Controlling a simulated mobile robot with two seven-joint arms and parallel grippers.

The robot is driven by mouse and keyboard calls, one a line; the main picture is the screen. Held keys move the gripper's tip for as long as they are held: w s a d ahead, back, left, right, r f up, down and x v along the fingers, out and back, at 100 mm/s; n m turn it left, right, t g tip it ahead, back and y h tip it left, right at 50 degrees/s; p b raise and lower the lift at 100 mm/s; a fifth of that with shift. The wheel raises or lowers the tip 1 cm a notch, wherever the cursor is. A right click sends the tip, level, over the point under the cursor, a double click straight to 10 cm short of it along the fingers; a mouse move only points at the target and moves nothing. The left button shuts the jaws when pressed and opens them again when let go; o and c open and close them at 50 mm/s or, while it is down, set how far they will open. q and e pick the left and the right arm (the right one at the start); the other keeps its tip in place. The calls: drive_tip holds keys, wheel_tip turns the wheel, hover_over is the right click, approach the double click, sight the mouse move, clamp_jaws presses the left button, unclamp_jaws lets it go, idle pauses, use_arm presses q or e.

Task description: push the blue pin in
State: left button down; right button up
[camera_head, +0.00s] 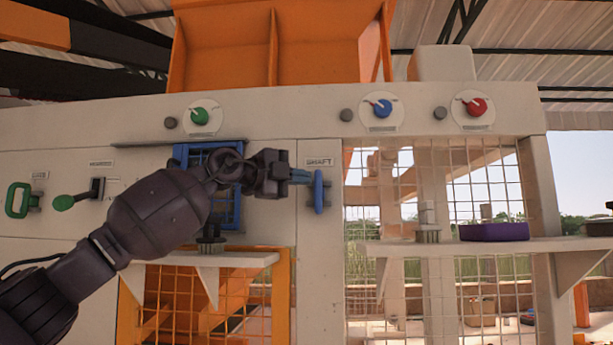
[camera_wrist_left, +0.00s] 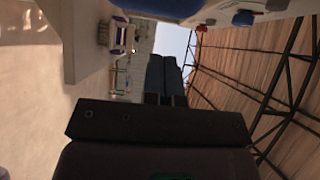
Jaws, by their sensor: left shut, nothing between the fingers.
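The blue pin (camera_head: 319,192) stands out from the pale machine panel below the SHAFT label, with its upright blue handle showing. My left gripper (camera_head: 302,176) is shut and empty, its fingertips pointing right, just left of the handle in the head view. I cannot tell whether they touch it. In the left wrist view the closed fingers (camera_wrist_left: 165,75) reach toward a dark blue shape (camera_wrist_left: 178,7) at the top edge, which looks like the pin's handle. My right gripper is not in view.
Green, blue (camera_head: 382,108) and red (camera_head: 475,106) dials line the panel above. A green handle (camera_head: 18,200) and a lever (camera_head: 80,196) are at left. A blue frame (camera_head: 228,213) is behind my arm. A shelf at right (camera_head: 470,246) holds a purple block (camera_head: 494,231).

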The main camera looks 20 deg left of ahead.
use_arm(q)
drive_tip(key=b+v, duration=0.1)
drive_tip(key=v, duration=0.8)
drive_tip(key=shift+a+b, duration=0.3)
drive_tip(key=shift+b, duration=0.1)
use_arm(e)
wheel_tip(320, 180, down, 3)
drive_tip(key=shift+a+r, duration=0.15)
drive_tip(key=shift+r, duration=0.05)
use_arm(q)
drive_tip(key=shift+s, duration=0.1)
